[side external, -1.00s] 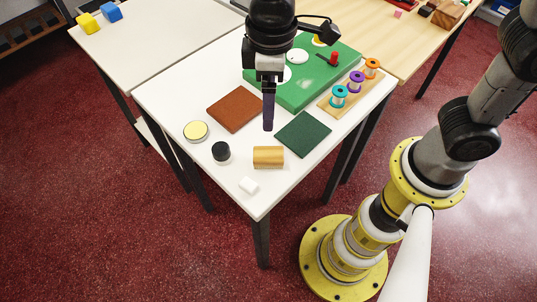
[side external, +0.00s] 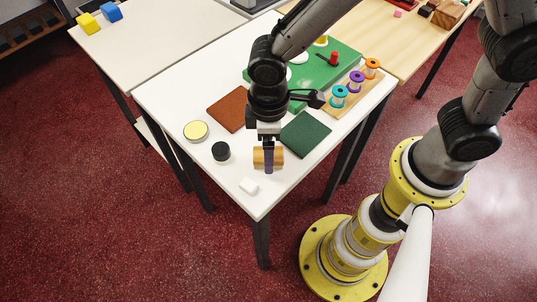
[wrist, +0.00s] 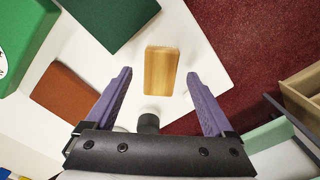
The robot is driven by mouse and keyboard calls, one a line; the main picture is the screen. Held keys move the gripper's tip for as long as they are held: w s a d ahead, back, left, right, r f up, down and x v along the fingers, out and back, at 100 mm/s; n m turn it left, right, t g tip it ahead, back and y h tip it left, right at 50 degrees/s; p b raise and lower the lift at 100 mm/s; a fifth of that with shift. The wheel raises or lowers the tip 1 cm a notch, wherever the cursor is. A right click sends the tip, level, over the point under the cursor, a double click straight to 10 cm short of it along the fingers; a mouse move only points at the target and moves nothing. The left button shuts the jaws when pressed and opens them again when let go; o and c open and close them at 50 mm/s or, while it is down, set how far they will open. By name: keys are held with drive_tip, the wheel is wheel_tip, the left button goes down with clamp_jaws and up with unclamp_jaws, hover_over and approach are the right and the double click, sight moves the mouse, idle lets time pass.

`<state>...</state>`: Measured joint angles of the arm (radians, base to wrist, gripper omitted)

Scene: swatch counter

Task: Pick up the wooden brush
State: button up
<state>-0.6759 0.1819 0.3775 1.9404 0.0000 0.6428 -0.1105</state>
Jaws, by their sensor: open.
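The wooden brush (side external: 259,157) is a light-brown wooden block near the front corner of the white table. The exact height gap to the brush is hard to tell.
A black round object (side external: 221,151) and a small white block (side external: 249,186) are close to the brush. A dark green swatch (side external: 306,135) and a brown swatch (side external: 227,108) lie behind. Spools (side external: 340,96) stand on a wooden rack. The table's front edge is near.

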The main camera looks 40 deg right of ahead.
drive_tip(key=shift+f, duration=1.25)
clamp_jaws()
drive_tip(key=shift+r, duration=0.15)
drive_tip(key=shift+a+r, duration=0.1)
drive_tip(key=shift+r, duration=0.45)
drive_tip(key=s+d+r, duration=0.9)
drive_tip(key=s+r, duration=0.2)
drive_tip(key=shift+r, duration=0.35)
